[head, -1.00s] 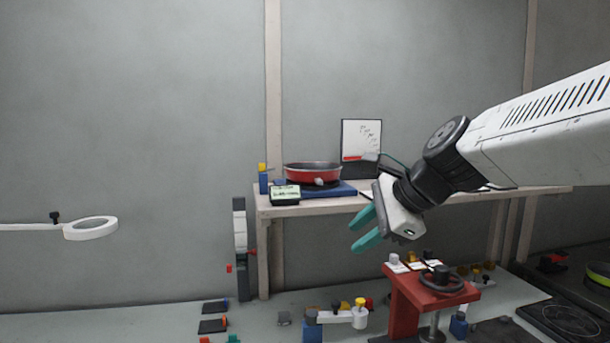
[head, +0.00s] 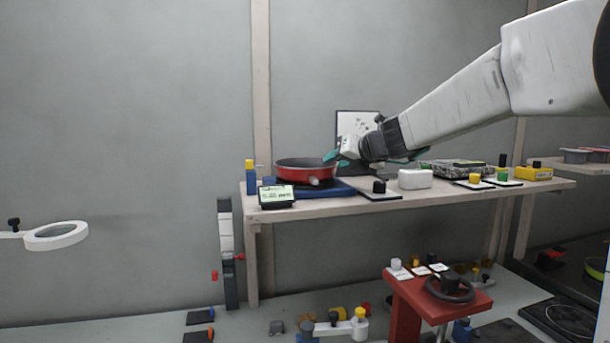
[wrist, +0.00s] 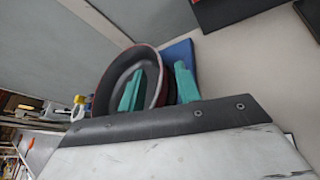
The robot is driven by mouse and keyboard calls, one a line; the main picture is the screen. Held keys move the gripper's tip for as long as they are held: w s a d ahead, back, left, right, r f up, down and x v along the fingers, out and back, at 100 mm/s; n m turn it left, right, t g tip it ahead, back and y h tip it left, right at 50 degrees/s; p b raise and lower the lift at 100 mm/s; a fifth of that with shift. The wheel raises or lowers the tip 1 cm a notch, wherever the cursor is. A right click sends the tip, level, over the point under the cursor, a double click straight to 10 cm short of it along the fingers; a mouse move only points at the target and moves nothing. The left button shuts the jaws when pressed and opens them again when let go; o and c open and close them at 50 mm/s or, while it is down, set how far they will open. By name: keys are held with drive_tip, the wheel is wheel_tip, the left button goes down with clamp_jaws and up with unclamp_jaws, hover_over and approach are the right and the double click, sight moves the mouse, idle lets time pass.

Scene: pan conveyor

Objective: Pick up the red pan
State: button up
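The red pan (head: 305,172) sits on a blue platform (head: 340,190) at the left of the shelf, its dark inside facing up. A short handle or knob points toward the head camera. My gripper (head: 336,158) is at the pan's right rim in the head view. In the wrist view the two teal fingers of my gripper (wrist: 160,76) are apart. One overlaps the pan's (wrist: 113,72) inside, the other lies right of the rim against the blue platform (wrist: 181,54). The rim shows between them; I cannot tell whether they touch it.
A display box (head: 277,195) stands at the shelf's front left. A dark-knobbed plate (head: 380,191) and a white box (head: 415,179) lie right of the pan. A framed board (head: 357,124) stands behind. A red stand (head: 407,309) is below the shelf.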

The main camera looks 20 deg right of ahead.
drive_tip(key=shift+x, duration=1.45)
drive_tip(key=shift+s+a, duration=0.1)
clamp_jaws()
drive_tip(key=shift+r, duration=0.15)
